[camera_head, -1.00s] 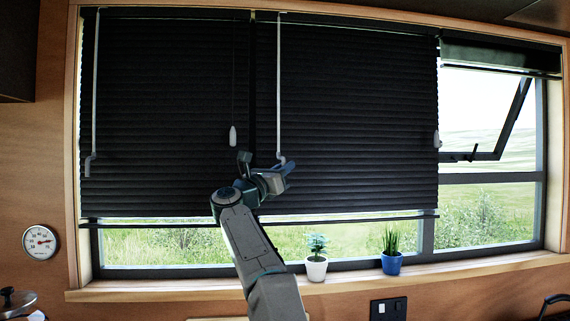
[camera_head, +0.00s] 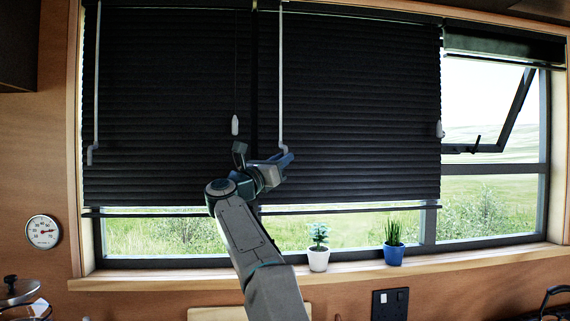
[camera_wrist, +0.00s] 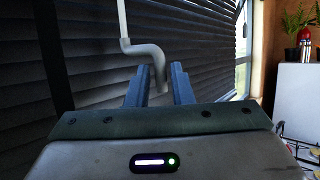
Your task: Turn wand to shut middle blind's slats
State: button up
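The middle blind (camera_head: 350,110) is dark, lowered, with closely stacked slats; the head view shows no clear gaps between them. Its pale wand (camera_head: 281,70) hangs near its left edge and ends in a bent crank handle. My gripper (camera_head: 288,159) is at the lower end of this wand. In the wrist view, the crank handle (camera_wrist: 146,48) bends down, its tip between or just beyond the two blue fingers of my gripper (camera_wrist: 158,82). The fingers are apart, with space around the handle. Whether either finger touches it, I cannot tell.
The left blind (camera_head: 165,110) has its own wand (camera_head: 97,80). A white cord pull (camera_head: 235,125) hangs between the wands. The right blind (camera_head: 500,48) is raised above an open window. A white pot (camera_head: 318,260) and a blue pot (camera_head: 393,255) stand on the sill.

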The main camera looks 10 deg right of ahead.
jog(key=b+v, duration=0.6)
jog(key=v, duration=0.5)
jog(key=shift+s+a, duration=0.25)
jog(key=shift+a, duration=0.05)
